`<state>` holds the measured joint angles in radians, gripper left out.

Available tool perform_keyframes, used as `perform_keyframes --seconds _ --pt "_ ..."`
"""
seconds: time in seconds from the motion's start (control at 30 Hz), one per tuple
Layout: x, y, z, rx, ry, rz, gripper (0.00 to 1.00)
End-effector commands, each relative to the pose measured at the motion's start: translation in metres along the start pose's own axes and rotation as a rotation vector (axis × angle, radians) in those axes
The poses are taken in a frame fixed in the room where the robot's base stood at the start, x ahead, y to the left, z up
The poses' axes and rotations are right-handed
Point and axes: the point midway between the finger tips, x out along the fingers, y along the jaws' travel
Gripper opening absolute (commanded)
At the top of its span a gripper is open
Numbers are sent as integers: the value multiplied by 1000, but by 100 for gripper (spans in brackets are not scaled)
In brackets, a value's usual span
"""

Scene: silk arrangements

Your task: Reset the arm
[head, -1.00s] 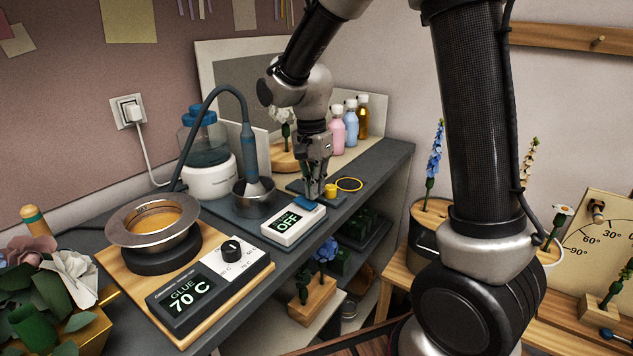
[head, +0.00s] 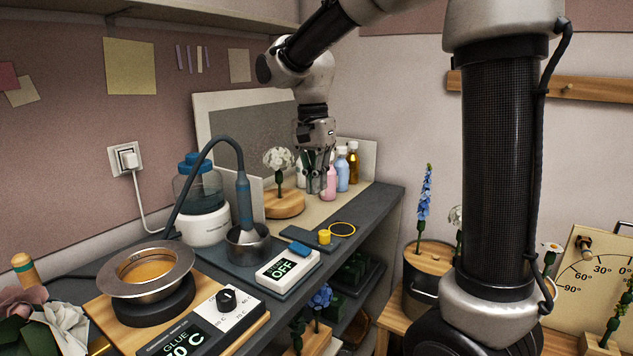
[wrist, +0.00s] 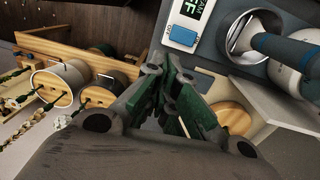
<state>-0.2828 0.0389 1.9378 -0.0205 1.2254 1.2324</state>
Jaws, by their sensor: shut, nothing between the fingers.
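My gripper (head: 317,190) hangs at the end of my arm, above the back part of the dark bench, in front of the bottles in the head view. Its fingers are shut with nothing between them. In the wrist view the green-padded fingers (wrist: 172,105) come together. Below and to the left of it in the head view is the white box reading OFF (head: 288,268), with a blue button (head: 299,248) on top. The same blue button shows in the wrist view (wrist: 182,36).
The glue pot (head: 150,275) stands at the front left. A steamer (head: 205,215) with a hose ending in a metal cup (head: 247,248) stands behind. A white flower on a wooden base (head: 284,204), several bottles (head: 343,170) and a yellow cylinder (head: 324,237) are close to my gripper.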

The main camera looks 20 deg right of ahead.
Motion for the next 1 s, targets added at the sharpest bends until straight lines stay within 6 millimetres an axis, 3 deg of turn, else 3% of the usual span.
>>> perform_keyframes --seconds 0.43,0.57,0.67,0.77,1.0 --pt "0 0 0 -23 0 0 0" --pt "1 -4 -1 -161 6 -15 0" --pt "14 1 1 -338 3 -10 0" --pt "25 18 7 -534 5 -18 0" --pt "28 99 16 -913 88 -97 0"
